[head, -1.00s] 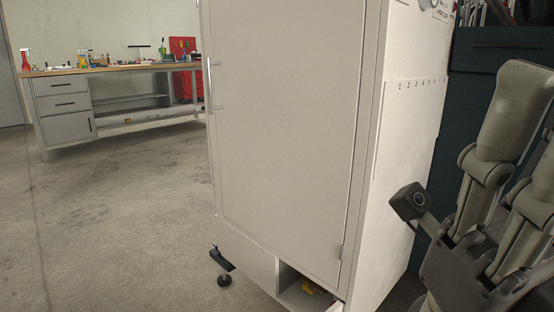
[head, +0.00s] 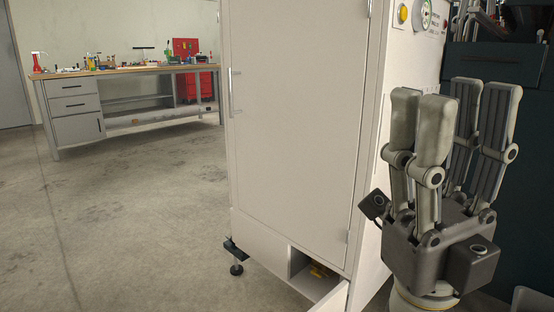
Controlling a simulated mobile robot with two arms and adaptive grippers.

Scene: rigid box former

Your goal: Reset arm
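My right gripper (head: 455,125) stands at the right of the head view with its fingers pointing up. Its two pairs of grey fingers are spread apart with a gap between them, and I see nothing held. It is in front of the right side of a tall white cabinet (head: 292,130) and hides part of it. My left gripper is not in the head view.
The cabinet's large door is closed, with a handle (head: 232,92) at its left. A low compartment (head: 300,264) is open, with something yellow inside. A workbench (head: 130,69) with tools stands far left. The floor (head: 140,210) at left is clear.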

